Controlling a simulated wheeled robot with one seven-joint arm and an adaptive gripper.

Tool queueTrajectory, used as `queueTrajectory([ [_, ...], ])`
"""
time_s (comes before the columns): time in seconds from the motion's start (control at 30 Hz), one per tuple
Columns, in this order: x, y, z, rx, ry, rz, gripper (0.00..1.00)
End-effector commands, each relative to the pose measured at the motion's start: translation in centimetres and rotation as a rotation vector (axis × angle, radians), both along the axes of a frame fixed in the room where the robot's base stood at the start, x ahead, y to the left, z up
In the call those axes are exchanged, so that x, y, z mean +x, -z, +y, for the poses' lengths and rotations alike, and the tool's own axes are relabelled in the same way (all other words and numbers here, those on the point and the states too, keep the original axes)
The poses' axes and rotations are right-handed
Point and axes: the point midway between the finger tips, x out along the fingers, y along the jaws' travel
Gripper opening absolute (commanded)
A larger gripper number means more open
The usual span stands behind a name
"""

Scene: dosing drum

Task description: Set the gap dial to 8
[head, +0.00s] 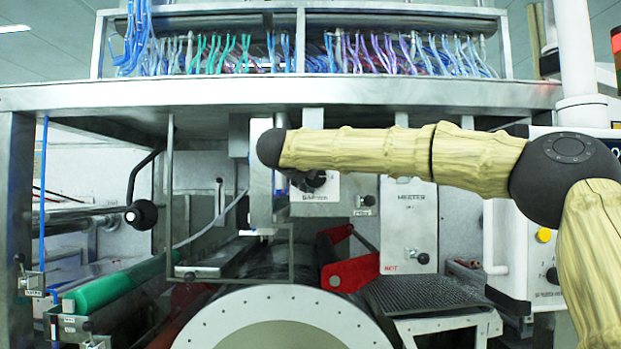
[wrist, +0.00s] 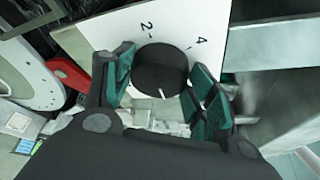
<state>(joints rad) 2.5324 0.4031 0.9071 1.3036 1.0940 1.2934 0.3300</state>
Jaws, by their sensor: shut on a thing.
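The gap dial is a round black knob (wrist: 160,70) on a white plate (wrist: 185,25). In the wrist view the numerals 2 and 4 show above it; other marks are hidden. A short white pointer line on the knob points down in the picture, away from 2 and 4. My gripper (wrist: 162,82) has its green-padded fingers on either side of the knob and is shut on it. In the head view my arm reaches in from the right, and its end hides most of the dial; part of the labelled plate (head: 312,195) shows below it.
A red bracket (head: 350,268) and a large drum with a pale end ring (head: 283,300) lie below. Thin metal bars (head: 170,190) stand left of the dial.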

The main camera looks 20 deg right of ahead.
Motion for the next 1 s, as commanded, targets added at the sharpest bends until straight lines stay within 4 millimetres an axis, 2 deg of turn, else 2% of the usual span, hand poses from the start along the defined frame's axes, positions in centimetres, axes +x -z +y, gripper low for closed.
queueTrajectory([
  [0.43,0.02,0.02,-0.1,0.009,0.001,-0.003,0.33],
  [0.47,0.02,0.02,-0.1,0.009,0.001,-0.003,0.62],
  [0.57,0.02,0.02,-0.07,0.008,0.001,-0.002,0.79],
  [1.0,-0.42,-0.14,0.38,0.007,-0.001,-0.003,0.79],
])
